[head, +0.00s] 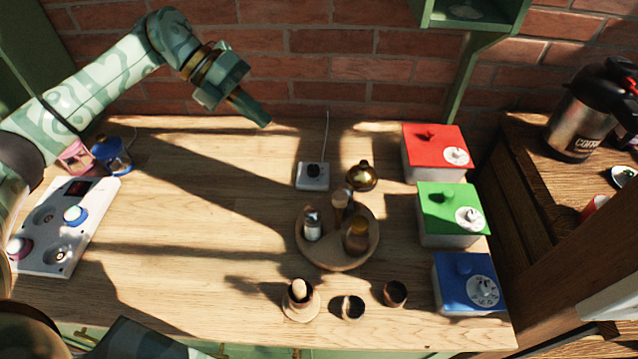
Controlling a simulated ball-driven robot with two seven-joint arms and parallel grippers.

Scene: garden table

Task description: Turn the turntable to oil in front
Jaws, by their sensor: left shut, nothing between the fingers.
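The turntable (333,260) is a round wooden disc in the middle right of the table. A white shaker with a metal top (312,228) stands on its left side. A wooden mill-like piece (340,207) stands toward its back. A brown-amber bottle (356,240), which looks like the oil, stands at its right, slightly to the front. My left gripper (262,118) is shut and empty, raised above the back of the table, behind and to the left of the turntable and well apart from it. My right gripper is not in view.
A brass pot (362,177) and a white socket box (313,177) stand close behind the turntable. Small cups (395,293) stand in front. Red (433,150), green (450,212) and blue (468,283) lidded boxes line the right. A white panel (65,225) lies left. The centre-left is clear.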

